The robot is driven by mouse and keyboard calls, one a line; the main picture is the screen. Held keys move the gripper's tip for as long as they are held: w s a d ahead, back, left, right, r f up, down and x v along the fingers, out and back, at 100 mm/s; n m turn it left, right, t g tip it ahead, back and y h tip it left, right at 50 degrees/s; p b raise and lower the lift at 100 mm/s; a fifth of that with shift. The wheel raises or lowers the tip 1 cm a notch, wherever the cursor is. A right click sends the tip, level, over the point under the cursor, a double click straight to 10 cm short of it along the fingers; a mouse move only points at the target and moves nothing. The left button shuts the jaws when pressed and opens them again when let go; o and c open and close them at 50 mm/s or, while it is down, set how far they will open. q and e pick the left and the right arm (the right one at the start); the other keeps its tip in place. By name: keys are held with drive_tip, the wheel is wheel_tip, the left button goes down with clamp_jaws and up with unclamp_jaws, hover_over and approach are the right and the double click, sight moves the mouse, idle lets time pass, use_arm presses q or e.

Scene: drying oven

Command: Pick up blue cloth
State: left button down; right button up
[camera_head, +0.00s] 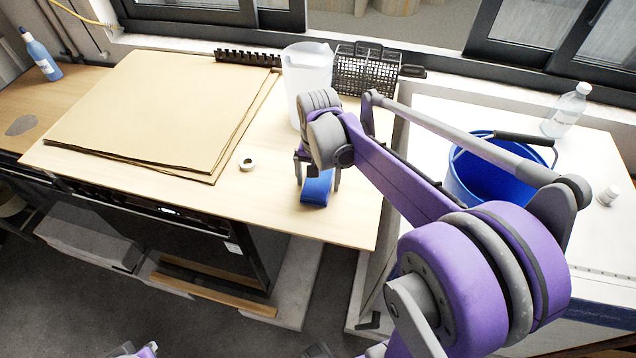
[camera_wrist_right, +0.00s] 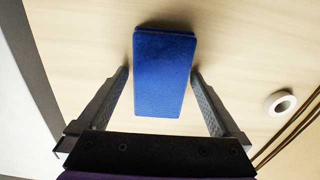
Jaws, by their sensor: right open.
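The blue cloth (camera_head: 317,189) is a folded rectangular pad on the light wooden board, near its front right part. In the right wrist view the cloth (camera_wrist_right: 164,72) lies between and beyond the fingertips. My right gripper (camera_head: 318,178) is above the cloth, pointing down. In the wrist view the right gripper (camera_wrist_right: 160,75) is open, with one finger on each side of the cloth's near half. The left finger looks close to the cloth's edge; I cannot tell if it touches. My left gripper cannot be made out in the head view.
A white tape roll (camera_head: 247,164) lies left of the cloth. Cardboard sheets (camera_head: 150,112) cover the board's left part. A translucent pitcher (camera_head: 307,78) and a black basket (camera_head: 366,72) stand behind. A blue bucket (camera_head: 461,178) stands right. The board's front edge is clear.

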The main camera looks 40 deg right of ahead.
sight(318, 180)
drive_tip(key=c, duration=1.1)
drive_tip(key=shift+r, duration=0.1)
drive_tip(key=shift+c, duration=0.2)
wheel_tip(318, 180, up, 10)
drive_tip(key=shift+p, duration=0.3)
drive_tip(key=o, duration=0.7)
drive_tip(key=c, duration=0.5)
